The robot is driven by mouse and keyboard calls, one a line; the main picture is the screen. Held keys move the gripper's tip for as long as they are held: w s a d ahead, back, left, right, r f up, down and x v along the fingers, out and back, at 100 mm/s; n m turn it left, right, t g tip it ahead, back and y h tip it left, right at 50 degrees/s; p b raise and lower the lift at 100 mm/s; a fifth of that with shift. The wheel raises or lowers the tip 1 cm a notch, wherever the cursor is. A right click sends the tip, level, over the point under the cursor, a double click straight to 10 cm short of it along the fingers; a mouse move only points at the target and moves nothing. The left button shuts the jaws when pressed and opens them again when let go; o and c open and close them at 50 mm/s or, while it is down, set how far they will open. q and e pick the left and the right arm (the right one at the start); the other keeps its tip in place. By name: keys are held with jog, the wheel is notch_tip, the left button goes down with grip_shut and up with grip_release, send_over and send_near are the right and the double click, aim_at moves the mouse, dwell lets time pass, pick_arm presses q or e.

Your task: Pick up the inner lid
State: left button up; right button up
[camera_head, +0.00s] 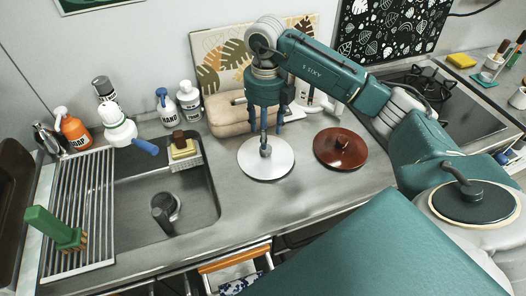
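A round white lid (281,165) with a dark knob lies flat on the grey counter, right of the sink. A reddish-brown round lid (352,153) with a knob lies to its right, apart from it. Nothing marks which is the inner lid. My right arm reaches in from the right. Its gripper (265,128) points down above the white lid, with its fingers apart on either side of the line to the knob. It seems open and holds nothing I can make out. Whether a fingertip touches the knob is unclear. My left gripper is not in view.
The sink (196,208) is left of the white lid, with a drying rack (82,215) beyond it. A stove (462,112) is at the right. The counter between sink and lid is clear.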

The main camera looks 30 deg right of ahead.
aim_at(266, 153)
jog(key=shift+s+f, duration=0.2)
jog(key=shift+f, duration=1)
notch_tip(266, 153, down, 5)
jog(key=p, duration=0.2)
jog(key=shift+w+d+p, duration=0.15)
jog(key=shift+p, duration=0.15)
jog(key=shift+c, duration=0.5)
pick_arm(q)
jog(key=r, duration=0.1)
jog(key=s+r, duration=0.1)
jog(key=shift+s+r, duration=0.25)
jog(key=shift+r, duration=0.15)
pick_arm(e)
grip_shut()
